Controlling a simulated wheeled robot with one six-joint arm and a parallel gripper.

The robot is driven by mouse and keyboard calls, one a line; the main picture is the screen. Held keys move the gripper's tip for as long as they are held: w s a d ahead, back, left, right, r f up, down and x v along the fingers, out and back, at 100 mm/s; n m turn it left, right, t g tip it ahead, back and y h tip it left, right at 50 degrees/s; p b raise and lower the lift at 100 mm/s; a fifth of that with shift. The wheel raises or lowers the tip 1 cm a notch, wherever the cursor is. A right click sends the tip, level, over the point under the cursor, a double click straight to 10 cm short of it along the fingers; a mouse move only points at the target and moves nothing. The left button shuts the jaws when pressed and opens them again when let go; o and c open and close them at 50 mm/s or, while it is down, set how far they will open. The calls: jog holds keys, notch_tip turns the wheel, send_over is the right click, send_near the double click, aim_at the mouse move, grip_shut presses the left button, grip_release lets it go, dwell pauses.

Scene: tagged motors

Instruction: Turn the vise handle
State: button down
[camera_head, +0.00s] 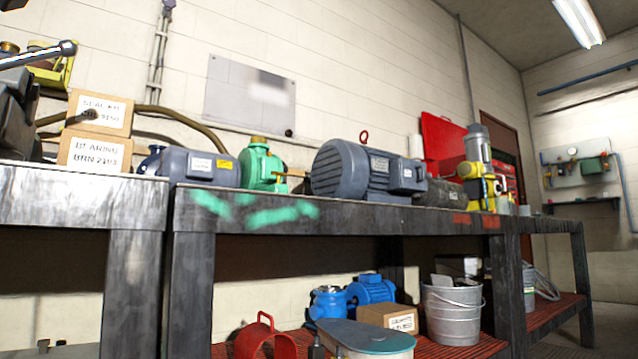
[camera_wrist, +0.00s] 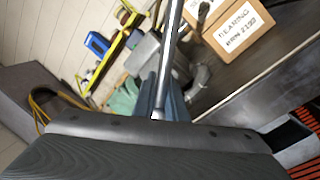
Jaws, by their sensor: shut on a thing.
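The vise (camera_head: 14,112) is a dark grey body on the bench, cut off by the left edge of the head view. Its handle (camera_head: 38,55) is a shiny metal rod that slants up to the right and ends in a ball. In the wrist view the handle (camera_wrist: 170,60) runs from the top edge down to my gripper (camera_wrist: 160,118), whose dark, wide jaw fills the lower part. I cannot make out my gripper in the head view.
Two labelled boxes (camera_head: 98,135) stand stacked just right of the vise. A yellow-framed item (camera_head: 62,72) sits behind it. A grey motor (camera_head: 350,172) and a green pump (camera_head: 262,165) stand farther right on the bench. A bucket (camera_head: 453,310) stands on the lower shelf.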

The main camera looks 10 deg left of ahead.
jog(key=shift+d+m, duration=0.2)
jog(key=shift+m, duration=0.9)
jog(key=c, duration=1.8)
grip_release()
jog(key=shift+d+r+t, duration=0.1)
jog(key=shift+d+t, duration=0.05)
jog(key=shift+t, duration=0.25)
jog(key=shift+c, duration=0.2)
jog(key=shift+o, duration=0.2)
jog(key=p+v, duration=0.1)
jog(key=v, duration=0.6)
jog(key=shift+s+d+p, duration=0.25)
jog(key=shift+p, duration=0.1)
